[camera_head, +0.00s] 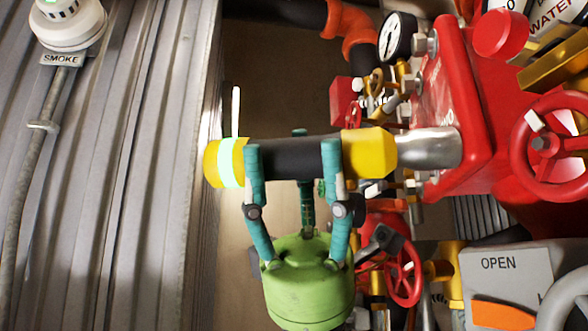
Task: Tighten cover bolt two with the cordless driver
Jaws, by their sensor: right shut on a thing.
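The cordless driver (368,153) has a dark body, yellow ends, a pale glowing band at the left and a silver socket (428,148) pointing right. My right gripper (291,158), green with teal fingers, is shut around the dark body from below and holds it level. The socket's end lies against or in front of the red cover (455,90); whether it touches cannot be told. Any bolt at the socket's end is hidden. One silver cover bolt (426,44) shows above, at the cover's left edge. Which bolt is number two cannot be read. My left gripper is not in view.
A pressure gauge (397,37) and orange pipe (350,30) are above. Red handwheels stand right (555,145) and below (403,275). A grey box marked OPEN (505,275) is lower right. A corrugated wall (110,190) with a smoke detector (68,22) fills the left.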

